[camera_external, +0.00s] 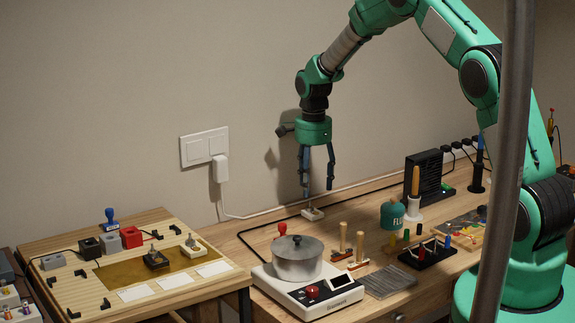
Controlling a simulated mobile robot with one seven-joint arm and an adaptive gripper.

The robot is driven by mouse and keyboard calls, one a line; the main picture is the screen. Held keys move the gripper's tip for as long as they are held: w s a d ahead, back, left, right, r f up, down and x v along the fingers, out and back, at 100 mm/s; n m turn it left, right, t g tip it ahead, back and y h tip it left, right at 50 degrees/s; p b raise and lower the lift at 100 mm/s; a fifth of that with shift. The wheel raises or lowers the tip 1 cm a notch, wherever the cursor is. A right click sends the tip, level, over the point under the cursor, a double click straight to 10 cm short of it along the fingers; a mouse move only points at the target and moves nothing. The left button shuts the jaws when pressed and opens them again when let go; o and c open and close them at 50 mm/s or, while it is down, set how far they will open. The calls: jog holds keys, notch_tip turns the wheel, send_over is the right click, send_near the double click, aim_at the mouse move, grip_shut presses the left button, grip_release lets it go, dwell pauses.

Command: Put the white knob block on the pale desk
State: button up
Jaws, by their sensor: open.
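A small white knob block (314,214) sits on the wooden bench at the back, close to the wall. My gripper (317,187) points down just above it, open and empty, with its two fingers apart. I cannot tell whether the fingertips are level with the top of its knob. The pale desk (62,250) stands at the left. A similar white block with a dark knob (197,250) lies on the pale desk near its right side.
A pot (298,258) on a white scale-like base stands in front of my gripper. A black cable runs behind. The pale desk holds red, black and grey blocks and white cards.

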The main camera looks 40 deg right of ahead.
jog(key=shift+r+p, duration=0.45)
jog(key=shift+r, duration=1.9)
jog(key=s+a+r+n+t, duration=0.15)
jog(key=s+r+n, duration=0.25)
jog(key=s+r, duration=0.8)
jog(key=s+a+r+n+t, duration=0.1)
jog(key=s+a+r+n, duration=0.25)
jog(key=s+r, duration=0.9)
jog(key=s+r+n+t, duration=0.1)
jog(key=s+r+n, duration=0.2)
jog(key=s, duration=0.5)
jog(key=s+a+r+n+t, duration=0.1)
jog(key=s+r+n, duration=0.2)
jog(key=s, duration=0.6)
jog(key=s+a+r+n+t, duration=0.1)
jog(key=s+r+n, duration=0.2)
jog(key=s, duration=0.5)
jog(key=shift+s+n, duration=0.3)
jog(key=shift+n, duration=0.45)
